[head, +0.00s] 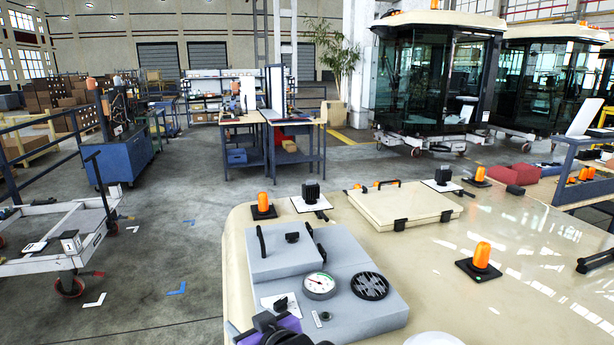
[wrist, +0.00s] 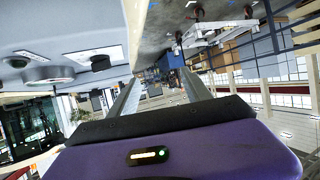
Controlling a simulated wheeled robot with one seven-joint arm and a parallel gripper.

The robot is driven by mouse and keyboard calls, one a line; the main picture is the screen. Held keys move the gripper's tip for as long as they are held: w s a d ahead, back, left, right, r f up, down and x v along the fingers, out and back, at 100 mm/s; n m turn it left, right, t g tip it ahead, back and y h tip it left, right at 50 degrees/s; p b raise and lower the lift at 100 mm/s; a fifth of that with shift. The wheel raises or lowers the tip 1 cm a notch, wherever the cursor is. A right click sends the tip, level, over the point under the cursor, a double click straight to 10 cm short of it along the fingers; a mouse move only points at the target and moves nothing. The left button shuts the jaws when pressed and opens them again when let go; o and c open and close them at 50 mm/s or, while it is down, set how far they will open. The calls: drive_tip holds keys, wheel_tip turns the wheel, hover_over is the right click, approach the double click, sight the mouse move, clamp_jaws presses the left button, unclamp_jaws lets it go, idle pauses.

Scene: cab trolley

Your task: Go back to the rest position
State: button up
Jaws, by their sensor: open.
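My gripper (wrist: 160,88) is open and empty in the wrist view. Its two grey fingers stand apart beyond the black bar and purple housing, with only the distant hall between them. In the head view, part of my purple and black wrist (head: 280,328) shows at the bottom edge, by the near left corner of the grey panel (head: 375,321); the fingertips cannot be made out there. The panel carries a round gauge (head: 319,286), a black round grille (head: 370,286) and black knobs. It also shows tilted at upper left in the wrist view (wrist: 85,25).
The cream cab roof (head: 450,270) fills the lower right, with orange beacons (head: 482,256), black knobs and a raised hatch (head: 405,205). A trolley (head: 60,240) stands at left. Grey floor (head: 165,260) lies open between trolley and roof. Workbenches (head: 288,130) stand behind.

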drive_tip(key=s+d+f+m+t+h+b, duration=0.1)
drive_tip(key=s+d+f+m+t+h, duration=0.2)
drive_tip(key=s+d, duration=0.85)
drive_tip(key=s+d+f+m+t+h+b, duration=0.1)
drive_tip(key=s+d+m+t, duration=0.35)
drive_tip(key=s+d, duration=0.75)
drive_tip(key=s+d+f+g+h+b, duration=0.1)
drive_tip(key=s+d, duration=0.3)
drive_tip(key=s, duration=0.7)
drive_tip(key=s+d+f+g+h+b, duration=0.1)
drive_tip(key=s+d, duration=0.3)
drive_tip(key=s, duration=0.8)
drive_tip(key=shift+d+f+g+h+b, duration=0.2)
drive_tip(key=shift+f+g+h+b, duration=0.1)
drive_tip(key=shift+f+g+h, duration=0.45)
drive_tip(key=shift+r+n, duration=0.15)
drive_tip(key=shift+n, duration=0.1)
drive_tip(key=shift+c, duration=0.5)
